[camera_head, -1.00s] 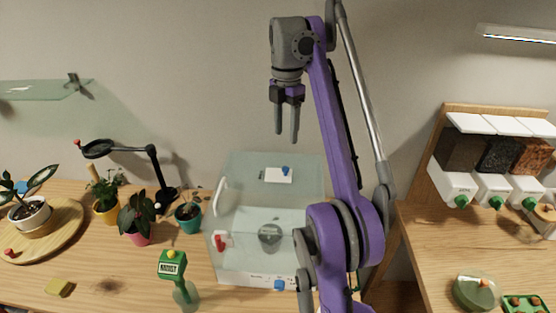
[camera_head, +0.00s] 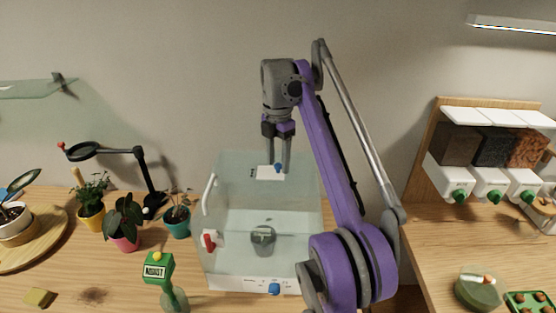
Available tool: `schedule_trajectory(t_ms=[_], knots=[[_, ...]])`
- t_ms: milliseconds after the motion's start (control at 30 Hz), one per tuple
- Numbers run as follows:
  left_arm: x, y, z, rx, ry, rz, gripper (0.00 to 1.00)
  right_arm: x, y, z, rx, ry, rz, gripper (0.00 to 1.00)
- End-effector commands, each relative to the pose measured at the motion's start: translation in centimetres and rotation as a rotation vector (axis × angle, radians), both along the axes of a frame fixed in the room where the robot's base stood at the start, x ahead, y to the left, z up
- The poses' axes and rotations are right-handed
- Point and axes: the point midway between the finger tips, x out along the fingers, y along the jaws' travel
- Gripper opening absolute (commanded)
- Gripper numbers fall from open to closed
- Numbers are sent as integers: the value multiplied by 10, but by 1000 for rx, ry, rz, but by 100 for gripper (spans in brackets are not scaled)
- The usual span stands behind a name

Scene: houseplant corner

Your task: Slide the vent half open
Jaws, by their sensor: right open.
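The vent is a small white plate (camera_head: 264,173) with a blue knob (camera_head: 278,168) at its right part, on the top of the clear propagator box (camera_head: 228,193). My right gripper (camera_head: 278,170) points down over the vent with its two fingers apart, and the blue knob shows between the fingertips. I cannot tell whether the fingers touch the knob. The left gripper is not in view.
The box has a white side handle (camera_head: 209,192), a red knob (camera_head: 209,240) and a blue front dial (camera_head: 274,289). Potted plants (camera_head: 124,222) and a black lamp (camera_head: 140,152) stand left. Soil dispensers (camera_head: 487,150) are at right.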

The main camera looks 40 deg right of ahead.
Motion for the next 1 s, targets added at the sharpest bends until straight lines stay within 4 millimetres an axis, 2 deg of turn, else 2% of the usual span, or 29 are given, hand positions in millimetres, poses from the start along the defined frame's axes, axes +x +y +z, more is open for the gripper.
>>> schedule_trajectory(t_ms=[33, 300, 333, 1000], knots=[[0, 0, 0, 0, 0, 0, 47, 0, 0, 0, 0, 0, 0, 51], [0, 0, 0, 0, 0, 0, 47, 0, 0, 0, 0, 0, 0, 2], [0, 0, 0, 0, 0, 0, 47, 0, 0, 0, 0, 0, 0, 0], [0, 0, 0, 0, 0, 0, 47, 0, 0, 0, 0, 1, 0, 0]])
